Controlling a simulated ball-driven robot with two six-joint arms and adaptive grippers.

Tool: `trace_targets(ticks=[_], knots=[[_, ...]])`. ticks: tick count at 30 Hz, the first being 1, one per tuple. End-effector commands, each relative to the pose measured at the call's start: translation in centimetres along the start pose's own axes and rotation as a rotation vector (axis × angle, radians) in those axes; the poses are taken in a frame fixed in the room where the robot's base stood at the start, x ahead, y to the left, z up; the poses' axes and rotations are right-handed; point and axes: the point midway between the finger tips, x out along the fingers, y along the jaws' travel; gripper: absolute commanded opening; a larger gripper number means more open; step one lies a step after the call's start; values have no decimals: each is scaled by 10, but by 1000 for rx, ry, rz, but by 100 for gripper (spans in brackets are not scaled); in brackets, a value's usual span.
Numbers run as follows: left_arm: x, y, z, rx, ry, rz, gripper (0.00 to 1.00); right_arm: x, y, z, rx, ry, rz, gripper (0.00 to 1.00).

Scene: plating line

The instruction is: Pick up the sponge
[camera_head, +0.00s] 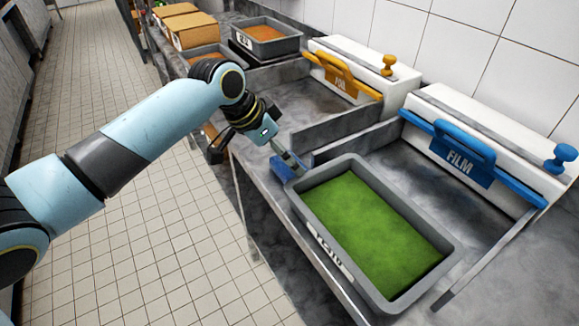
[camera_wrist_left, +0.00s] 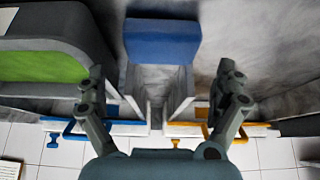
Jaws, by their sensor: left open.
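My right gripper is not in view.
A grey tray of green liquid (camera_head: 336,262) stands close right of the sponge. Behind are a dispenser with a blue FILM handle (camera_head: 460,160) and one with a yellow handle (camera_head: 345,76). Orange-filled trays (camera_head: 265,33) and boxes (camera_head: 190,30) stand farther back. The tiled floor is clear.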

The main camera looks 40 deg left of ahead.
Motion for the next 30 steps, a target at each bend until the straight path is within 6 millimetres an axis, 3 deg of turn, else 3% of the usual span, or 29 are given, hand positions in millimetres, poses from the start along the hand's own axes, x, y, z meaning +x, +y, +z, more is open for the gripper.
trace_targets(ticks=[10,19,27,30], knots=[[46,-1,5,-3,0,1,100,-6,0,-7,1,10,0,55],[52,-2,5,1,0,-2,100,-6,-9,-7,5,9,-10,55],[52,-2,5,0,0,-2,66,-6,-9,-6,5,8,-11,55],[52,-2,5,0,0,-2,65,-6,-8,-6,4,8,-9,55]])
